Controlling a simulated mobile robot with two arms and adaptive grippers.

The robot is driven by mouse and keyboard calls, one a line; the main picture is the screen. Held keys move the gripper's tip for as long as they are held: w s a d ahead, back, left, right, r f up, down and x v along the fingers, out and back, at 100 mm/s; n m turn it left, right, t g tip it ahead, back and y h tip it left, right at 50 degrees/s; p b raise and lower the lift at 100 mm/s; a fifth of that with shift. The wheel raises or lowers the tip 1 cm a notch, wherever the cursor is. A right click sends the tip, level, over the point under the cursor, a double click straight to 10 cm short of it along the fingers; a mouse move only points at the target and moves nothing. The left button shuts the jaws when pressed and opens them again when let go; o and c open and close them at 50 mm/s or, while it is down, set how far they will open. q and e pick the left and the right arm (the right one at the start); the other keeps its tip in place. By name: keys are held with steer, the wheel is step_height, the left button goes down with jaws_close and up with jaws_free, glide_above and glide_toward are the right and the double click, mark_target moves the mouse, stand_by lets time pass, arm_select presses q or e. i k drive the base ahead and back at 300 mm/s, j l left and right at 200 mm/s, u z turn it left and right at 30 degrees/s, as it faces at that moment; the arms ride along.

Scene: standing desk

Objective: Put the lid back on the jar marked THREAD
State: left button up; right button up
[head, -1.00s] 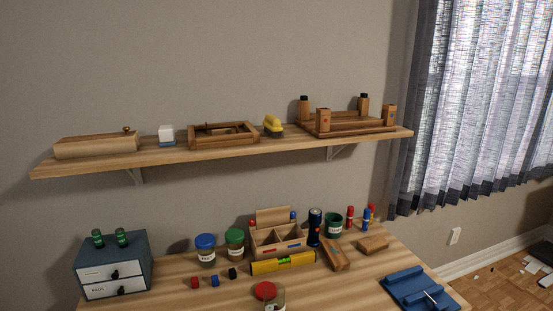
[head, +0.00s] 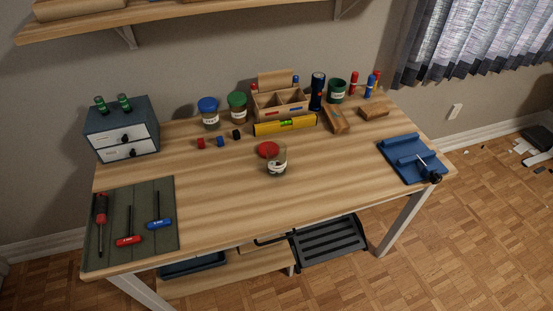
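A glass jar (head: 277,164) with a pale label stands near the middle of the desk in the head view. Two more jars stand at the back, one with a blue lid (head: 208,104) and one with a green lid (head: 237,99); both are covered. Neither of my grippers is in view.
A yellow level (head: 268,127) and a wooden organiser (head: 265,106) lie behind the jar. A tool mat (head: 165,235) covers the front left, a blue tray-like fixture (head: 397,146) the right. The desk in front of the jar is clear.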

mark_target(275, 150)
steer(key=i+l+u, duration=0.15)
steer(key=l, duration=0.2)
steer(key=i+l+u, duration=0.15)
steer(key=l, duration=0.15)
steer(key=l+u, duration=0.15)
steer(key=l, duration=0.2)
steer(key=i+l+u, duration=0.15)
steer(key=l, duration=0.25)
